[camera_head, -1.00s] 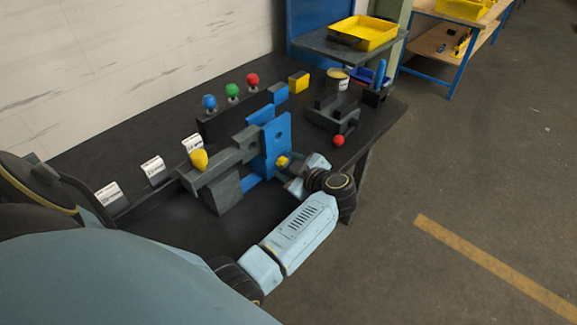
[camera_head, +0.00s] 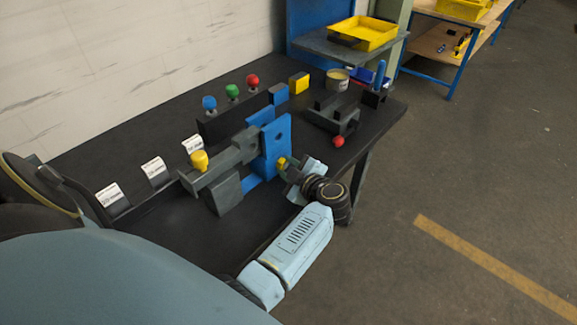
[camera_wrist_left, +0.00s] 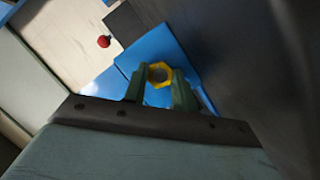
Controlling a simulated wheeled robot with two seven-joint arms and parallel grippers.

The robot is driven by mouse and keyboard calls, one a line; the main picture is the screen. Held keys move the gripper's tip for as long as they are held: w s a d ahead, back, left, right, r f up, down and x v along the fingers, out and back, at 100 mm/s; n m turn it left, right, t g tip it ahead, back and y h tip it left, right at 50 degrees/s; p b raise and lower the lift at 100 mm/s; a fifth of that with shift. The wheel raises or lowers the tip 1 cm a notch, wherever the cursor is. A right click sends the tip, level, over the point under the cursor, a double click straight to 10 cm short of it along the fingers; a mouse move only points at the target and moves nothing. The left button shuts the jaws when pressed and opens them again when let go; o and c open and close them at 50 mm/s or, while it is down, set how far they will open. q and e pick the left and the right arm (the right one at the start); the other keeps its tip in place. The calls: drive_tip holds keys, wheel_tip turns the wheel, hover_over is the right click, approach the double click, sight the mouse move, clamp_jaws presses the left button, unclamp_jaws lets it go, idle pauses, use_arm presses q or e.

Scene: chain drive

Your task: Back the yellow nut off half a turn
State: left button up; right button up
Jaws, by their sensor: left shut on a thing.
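The yellow nut (camera_head: 282,162) sits at the front face of an upright blue plate (camera_head: 270,148) on the dark bench. In the left wrist view the nut (camera_wrist_left: 159,75) shows as a yellow hexagonal ring with a dark centre, against the blue plate (camera_wrist_left: 158,50). My left gripper (camera_head: 288,167) is at the nut from the right. Its green fingers (camera_wrist_left: 159,86) are shut on the nut, one on each side. The nut is partly covered by the fingers in the head view. My right gripper is not in view.
A grey clamp-like block (camera_head: 229,190) with a yellow knob (camera_head: 199,160) stands left of the plate. Blue, green and red knobs (camera_head: 232,91) line a dark block behind. A grey fixture (camera_head: 333,115) and a red ball (camera_head: 338,141) are at right. The bench's right edge is near.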

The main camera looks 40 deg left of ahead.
use_arm(q)
drive_tip(key=shift+n+t, duration=0.3)
drive_tip(key=shift+n, duration=0.1)
drive_tip(key=o, duration=1)
drive_tip(key=p+v, duration=0.5)
drive_tip(key=v, duration=0.7)
